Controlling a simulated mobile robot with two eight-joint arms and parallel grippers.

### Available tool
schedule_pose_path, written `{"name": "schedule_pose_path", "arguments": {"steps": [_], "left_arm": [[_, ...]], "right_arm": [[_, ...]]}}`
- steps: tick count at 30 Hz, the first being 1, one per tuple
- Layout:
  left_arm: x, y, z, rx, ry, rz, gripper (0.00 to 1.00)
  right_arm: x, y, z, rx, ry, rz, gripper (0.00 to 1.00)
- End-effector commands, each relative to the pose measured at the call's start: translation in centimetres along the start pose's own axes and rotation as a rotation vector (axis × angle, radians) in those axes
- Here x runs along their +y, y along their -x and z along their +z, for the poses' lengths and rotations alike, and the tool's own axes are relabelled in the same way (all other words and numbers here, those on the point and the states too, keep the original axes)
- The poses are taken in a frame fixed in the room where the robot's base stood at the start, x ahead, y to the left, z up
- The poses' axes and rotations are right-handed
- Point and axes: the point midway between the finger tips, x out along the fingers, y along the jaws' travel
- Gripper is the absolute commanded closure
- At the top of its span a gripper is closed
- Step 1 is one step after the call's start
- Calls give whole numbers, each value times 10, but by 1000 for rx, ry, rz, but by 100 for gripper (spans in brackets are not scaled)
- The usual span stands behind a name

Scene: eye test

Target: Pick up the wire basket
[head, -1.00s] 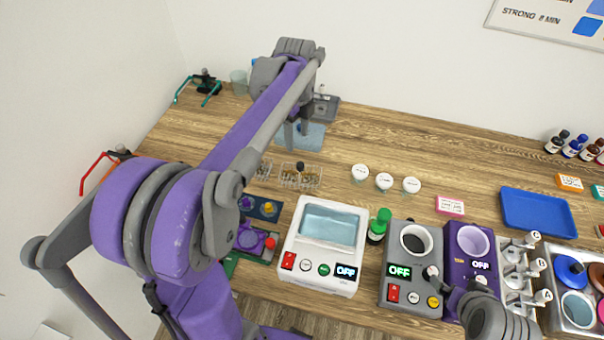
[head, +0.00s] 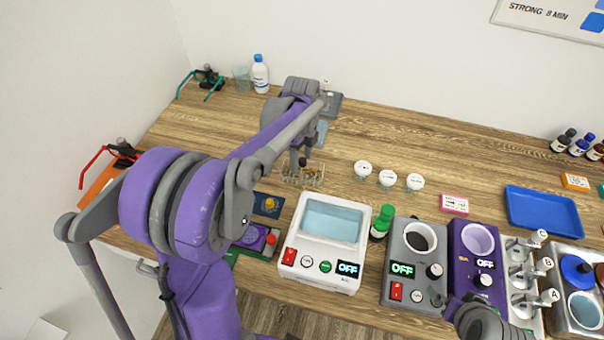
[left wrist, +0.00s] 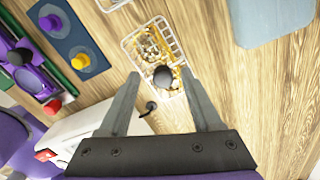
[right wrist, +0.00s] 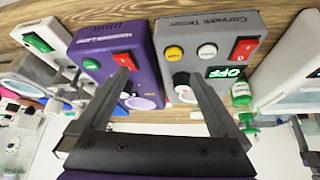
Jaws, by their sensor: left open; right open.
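The wire basket (head: 314,178) stands on the wooden table behind the white machine, with brownish-gold pieces inside. It also shows in the left wrist view (left wrist: 173,40), with a round dark knob (left wrist: 162,76) at its near side. My left gripper (head: 297,160) is open and empty, over the basket. In the left wrist view its fingertips (left wrist: 160,73) lie either side of the knob; I cannot tell how far above it they are. My right gripper (right wrist: 156,75) is open and empty, near the purple and grey machines at the front right.
The white machine (head: 325,262) and a green-capped bottle (head: 381,222) stand in front of the basket. White-lidded jars (head: 387,178) stand to the right. A blue-grey mat (left wrist: 270,20) lies behind.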

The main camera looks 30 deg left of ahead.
Motion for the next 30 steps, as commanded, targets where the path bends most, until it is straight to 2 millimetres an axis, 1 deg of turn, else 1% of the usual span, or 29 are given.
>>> {"name": "schedule_pose_path", "arguments": {"steps": [2,3,5,6,8,12,13,30], "left_arm": [[-1,2,0,0,0,-2,36],[-1,3,0,0,0,-2,44],[-1,3,0,0,0,-2,54],[-1,3,0,0,0,-2,62],[-1,3,0,0,0,-2,72],[-1,3,0,0,0,-2,98],[-1,3,0,0,0,-2,100],[-1,3,0,0,0,-2,100]], "right_arm": [[0,1,-2,2,0,0,0],[0,1,-2,2,0,0,0],[0,1,-2,2,0,0,0],[0,1,-2,2,0,0,0],[0,1,-2,2,0,0,0],[0,1,-2,2,0,0,0],[0,1,-2,2,0,0,0],[0,1,-2,2,0,0,0]]}}
